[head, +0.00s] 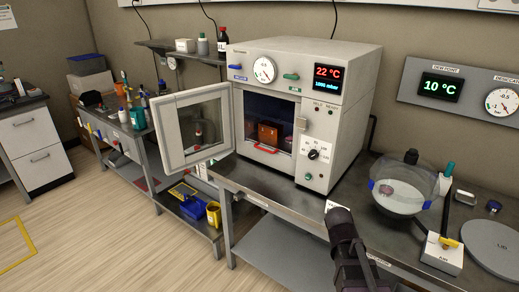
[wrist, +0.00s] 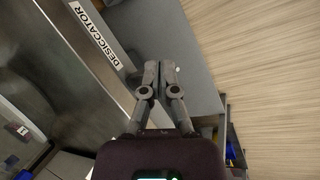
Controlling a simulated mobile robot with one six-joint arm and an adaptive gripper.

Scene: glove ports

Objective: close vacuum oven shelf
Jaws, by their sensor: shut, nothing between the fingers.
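The vacuum oven (head: 335,95) is a pale grey box on the metal bench. Its windowed door (head: 192,127) stands wide open to the left. Inside the dark chamber is an orange-brown item (head: 269,134). The oven shelf shows only as a red handle-like piece (head: 265,149) at the lower front of the opening; how far it is out I cannot tell. My gripper (head: 338,214) is in front of the bench's edge, to the right of and below the oven opening, apart from it. In the wrist view my gripper (wrist: 160,68) has its fingers together and empty, pointing past the bench edge.
A desiccator bowl (head: 402,190) with blue clips stands on the bench at right, beside a round lid (head: 492,246). A yellow mug (head: 213,214) and blue bin (head: 193,208) sit on the low shelf.

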